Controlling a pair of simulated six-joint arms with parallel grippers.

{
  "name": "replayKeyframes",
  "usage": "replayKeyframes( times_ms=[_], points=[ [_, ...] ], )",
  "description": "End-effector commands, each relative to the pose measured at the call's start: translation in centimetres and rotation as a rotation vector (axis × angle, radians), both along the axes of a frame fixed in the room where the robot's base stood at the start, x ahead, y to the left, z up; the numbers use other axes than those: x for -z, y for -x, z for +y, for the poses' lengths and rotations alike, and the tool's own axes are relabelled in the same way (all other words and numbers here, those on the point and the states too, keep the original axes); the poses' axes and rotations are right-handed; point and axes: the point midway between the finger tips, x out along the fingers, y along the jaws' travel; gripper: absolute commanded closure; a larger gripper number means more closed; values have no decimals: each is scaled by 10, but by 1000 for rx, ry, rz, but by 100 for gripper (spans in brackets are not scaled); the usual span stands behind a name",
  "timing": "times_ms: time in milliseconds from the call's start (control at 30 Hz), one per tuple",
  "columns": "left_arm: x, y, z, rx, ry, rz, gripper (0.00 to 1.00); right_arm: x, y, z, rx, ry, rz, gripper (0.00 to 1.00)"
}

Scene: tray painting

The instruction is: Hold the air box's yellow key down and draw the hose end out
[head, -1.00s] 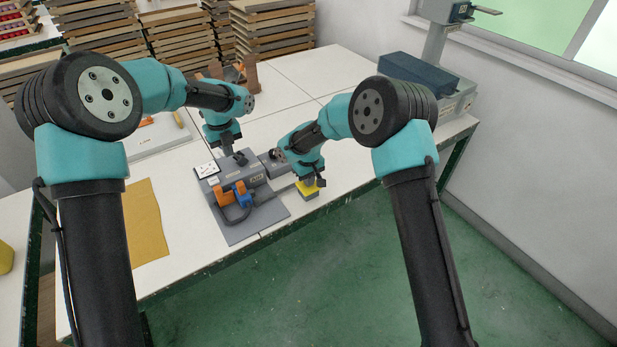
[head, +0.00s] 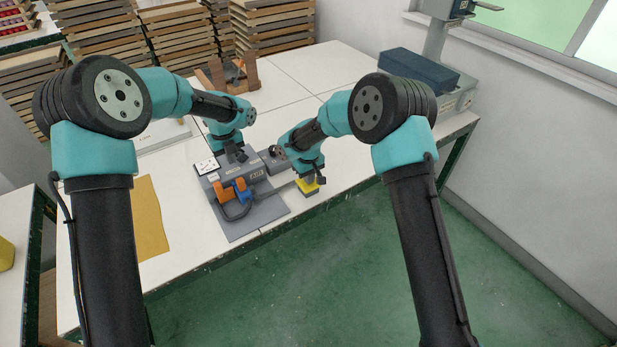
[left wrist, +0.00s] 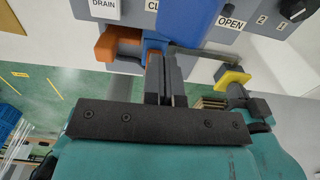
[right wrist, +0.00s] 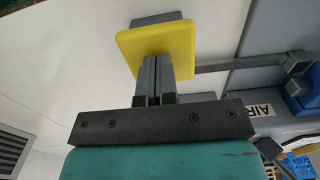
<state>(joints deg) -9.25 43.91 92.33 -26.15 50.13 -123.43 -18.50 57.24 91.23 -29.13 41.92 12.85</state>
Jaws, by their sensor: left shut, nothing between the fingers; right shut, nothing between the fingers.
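The grey air box (head: 262,170) stands on a grey base plate near the table's front edge. The yellow key (head: 308,187) sits at its right on a grey bar and shows large in the right wrist view (right wrist: 152,40). My right gripper (head: 313,180) is shut, its tips at the key's near edge; I cannot tell whether they press it. My left gripper (left wrist: 161,58) is shut and empty, its tips close to a blue part (left wrist: 154,40) beside an orange part (left wrist: 118,42) on the box. A dark hose (head: 236,214) loops below these; its end is not clear.
An ochre cloth (head: 151,218) lies on the table at left. Wooden trays (head: 275,25) are stacked behind, and a wooden stand (head: 233,75) is on the table. A machine with a dark blue block (head: 418,72) is at right.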

Motion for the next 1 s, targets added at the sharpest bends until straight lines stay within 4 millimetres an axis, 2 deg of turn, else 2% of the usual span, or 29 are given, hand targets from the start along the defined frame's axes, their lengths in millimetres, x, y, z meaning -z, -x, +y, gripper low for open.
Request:
replayKeyframes(
  times_ms=[700,1000],
  points=[
    [45,0,0,0,-1,2,100,2,1,0,0,1,3,100],
    [52,0,0,1,0,0,100,2,1,0,0,1,3,100]
  ],
)
